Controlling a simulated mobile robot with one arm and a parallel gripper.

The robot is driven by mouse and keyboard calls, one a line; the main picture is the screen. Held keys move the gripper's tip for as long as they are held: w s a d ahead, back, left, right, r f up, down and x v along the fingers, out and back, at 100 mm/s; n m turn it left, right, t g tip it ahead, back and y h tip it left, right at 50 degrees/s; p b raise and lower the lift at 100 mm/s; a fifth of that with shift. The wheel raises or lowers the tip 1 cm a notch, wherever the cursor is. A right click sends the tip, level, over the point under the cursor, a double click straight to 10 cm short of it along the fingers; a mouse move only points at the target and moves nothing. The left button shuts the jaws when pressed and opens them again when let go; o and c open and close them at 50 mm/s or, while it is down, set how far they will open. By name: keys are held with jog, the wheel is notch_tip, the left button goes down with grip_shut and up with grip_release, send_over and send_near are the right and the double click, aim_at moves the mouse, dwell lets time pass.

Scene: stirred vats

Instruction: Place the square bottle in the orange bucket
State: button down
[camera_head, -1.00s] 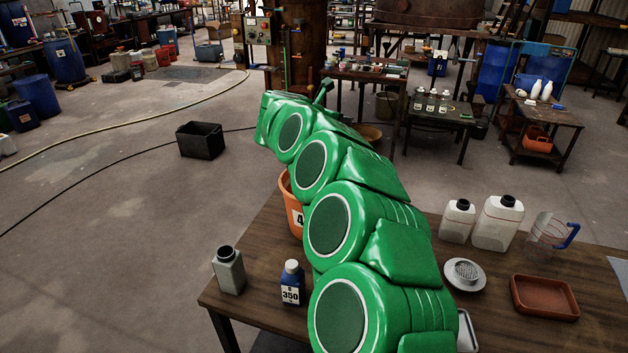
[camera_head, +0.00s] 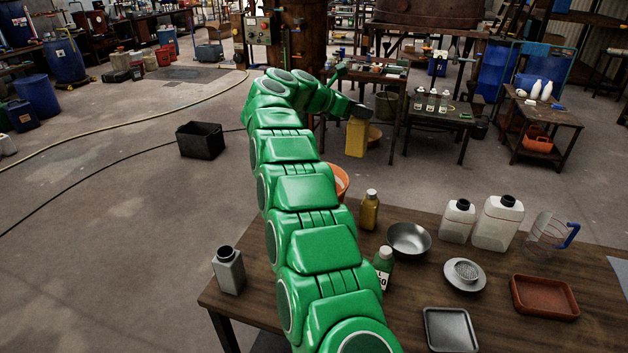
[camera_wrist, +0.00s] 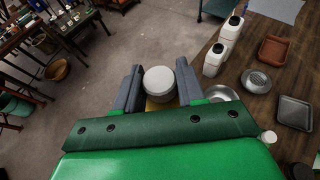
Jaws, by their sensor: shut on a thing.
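A yellow, square-sided bottle (camera_head: 356,138) hangs upright from my gripper (camera_head: 360,112) at the far end of my arm, beyond and above the table's back edge in the head view. In the wrist view, its pale round cap (camera_wrist: 160,80) sits between the two fingers of my gripper (camera_wrist: 157,85), which are shut on it. Little of its yellow body shows there. The orange bucket (camera_head: 342,182) stands at the back of the table, mostly hidden behind my arm; part of its rim and side shows. The held bottle is beyond and slightly right of it in the head view.
A grey square bottle (camera_head: 229,273) stands at the table's left. An amber bottle (camera_head: 369,211), a green bottle (camera_head: 383,268) and a metal bowl (camera_head: 409,240) stand right of my arm. White jugs (camera_head: 497,224), a brown tray (camera_head: 544,297) and a metal tray (camera_head: 450,331) are farther right.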

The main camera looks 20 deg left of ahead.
jog(key=a+f, duration=0.7)
jog(key=a, duration=0.1)
send_near(339, 183)
jog(key=x, duration=0.2)
jog(key=r+x, duration=0.1)
jog(key=x, duration=0.1)
jog(key=shift+w+d, duration=0.1)
jog(key=shift+d, duration=0.1)
jog(key=shift+f, duration=0.55)
